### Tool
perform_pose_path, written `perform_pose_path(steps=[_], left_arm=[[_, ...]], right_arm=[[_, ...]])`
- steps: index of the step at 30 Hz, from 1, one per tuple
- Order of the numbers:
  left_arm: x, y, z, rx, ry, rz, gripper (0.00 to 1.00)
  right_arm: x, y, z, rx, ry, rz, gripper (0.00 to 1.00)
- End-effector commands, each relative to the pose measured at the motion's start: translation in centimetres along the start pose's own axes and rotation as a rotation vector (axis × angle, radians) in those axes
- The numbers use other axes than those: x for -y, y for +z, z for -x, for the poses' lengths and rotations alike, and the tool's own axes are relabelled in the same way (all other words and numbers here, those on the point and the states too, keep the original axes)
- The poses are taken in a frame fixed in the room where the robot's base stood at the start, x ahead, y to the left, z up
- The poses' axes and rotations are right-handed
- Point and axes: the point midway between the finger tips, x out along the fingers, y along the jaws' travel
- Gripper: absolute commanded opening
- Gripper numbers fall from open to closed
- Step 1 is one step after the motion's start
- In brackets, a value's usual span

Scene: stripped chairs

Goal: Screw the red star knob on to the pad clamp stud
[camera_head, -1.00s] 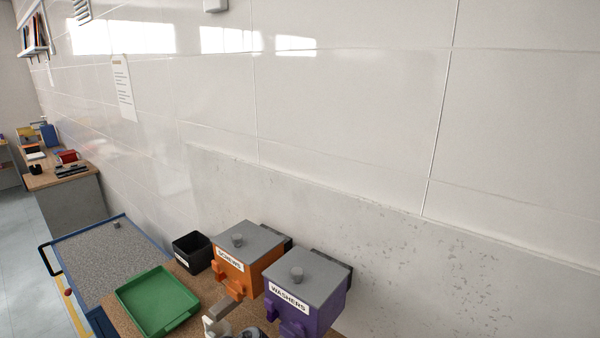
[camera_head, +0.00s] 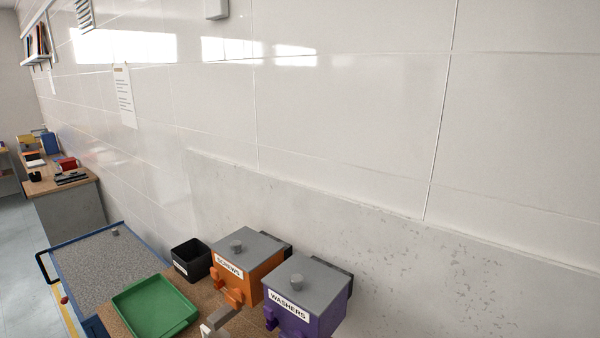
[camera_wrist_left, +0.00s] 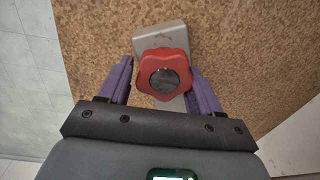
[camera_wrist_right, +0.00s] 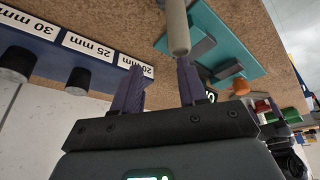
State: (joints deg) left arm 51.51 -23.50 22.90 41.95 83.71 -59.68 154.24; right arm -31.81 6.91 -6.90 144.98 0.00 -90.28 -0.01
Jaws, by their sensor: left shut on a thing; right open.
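In the left wrist view the red star knob (camera_wrist_left: 148,62) with a dark round centre sits between the two purple fingers of my left gripper (camera_wrist_left: 160,72), which is shut on it. The knob is over a grey metal bracket (camera_wrist_left: 158,36) above the brown speckled bench top. The stud does not show; I cannot tell whether the knob is on it. My right gripper (camera_wrist_right: 161,70) is open in the right wrist view, with nothing between its fingers. A beige rod (camera_wrist_right: 177,27) is just beyond its fingertips. Neither gripper shows in the head view.
In the head view are a green tray (camera_head: 150,335), a black bin (camera_head: 192,260), an orange screws dispenser (camera_head: 245,262) and a purple washers dispenser (camera_head: 318,315) by the wall. The right wrist view shows a teal plate (camera_wrist_right: 222,40) and size labels (camera_wrist_right: 87,47).

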Motion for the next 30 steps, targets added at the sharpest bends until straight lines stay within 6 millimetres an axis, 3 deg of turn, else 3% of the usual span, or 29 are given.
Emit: perform_pose_path(steps=[8, 15, 21, 30], left_arm=[[-0.1, 0.1, 0.1, -0.007, 0.003, -0.096, 0.09], [-0.5, 0.5, 0.3, -0.030, 0.010, -0.520, 0.09], [-0.8, 0.8, -0.1, -0.048, 0.012, -0.863, 0.09], [-0.9, 0.8, -0.5, -0.056, 0.012, -1.020, 0.09]], right_arm=[[0.0, 0.4, 0.2, 0.027, 0.000, 0.002, 0.43], [0.0, 1.5, 1.3, 0.098, -0.002, 0.004, 0.43], [-0.1, 0.8, 2.8, 0.093, -0.002, 0.004, 0.43], [-0.1, 0.3, 3.2, 0.083, -0.003, 0.001, 0.43]])
